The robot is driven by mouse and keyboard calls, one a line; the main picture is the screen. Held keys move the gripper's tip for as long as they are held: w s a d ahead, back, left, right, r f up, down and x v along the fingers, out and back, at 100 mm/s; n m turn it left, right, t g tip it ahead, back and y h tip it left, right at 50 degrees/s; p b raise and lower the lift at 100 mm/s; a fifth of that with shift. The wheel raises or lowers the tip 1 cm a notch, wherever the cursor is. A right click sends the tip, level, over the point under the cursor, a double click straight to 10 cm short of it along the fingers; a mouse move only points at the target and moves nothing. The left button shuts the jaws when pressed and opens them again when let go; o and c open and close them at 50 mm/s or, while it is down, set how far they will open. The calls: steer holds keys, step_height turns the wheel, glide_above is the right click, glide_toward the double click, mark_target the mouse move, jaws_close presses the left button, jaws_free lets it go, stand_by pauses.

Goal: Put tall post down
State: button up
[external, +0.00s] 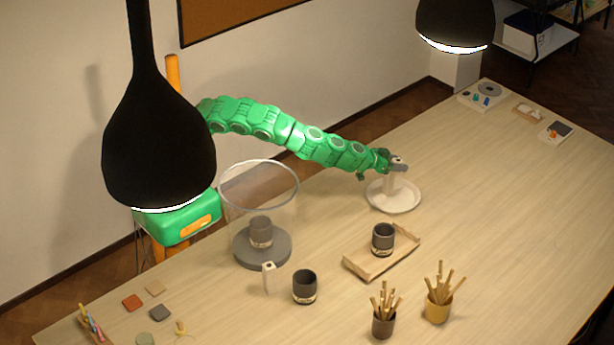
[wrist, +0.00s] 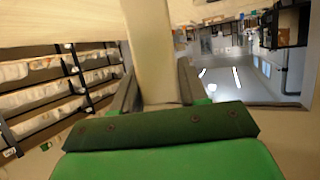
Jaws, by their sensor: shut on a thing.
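The tall post (external: 391,185) is pale and plain, and stands about upright over the round white dish (external: 405,207). My gripper (external: 396,163) is shut on its upper part. In the wrist view the post (wrist: 152,45) runs between the two grey fingers of my gripper (wrist: 157,90). I cannot tell whether its lower end touches the dish.
A clear cylinder (external: 236,205) on a grey base holds a dark cup (external: 261,231). Another dark cup (external: 383,238) stands on a wooden tray (external: 360,264), and one (external: 304,287) on the table. Stick-filled pots (external: 438,306) stand in front. The table right of the dish is clear.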

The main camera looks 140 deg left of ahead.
steer(key=w+a+f, duration=0.2)
steer(key=w+f, duration=0.1)
steer(key=f, duration=0.5)
steer(key=shift+a, duration=0.3)
stand_by(0.3)
steer(key=o, duration=1.2)
steer(key=shift+w+f, duration=0.1)
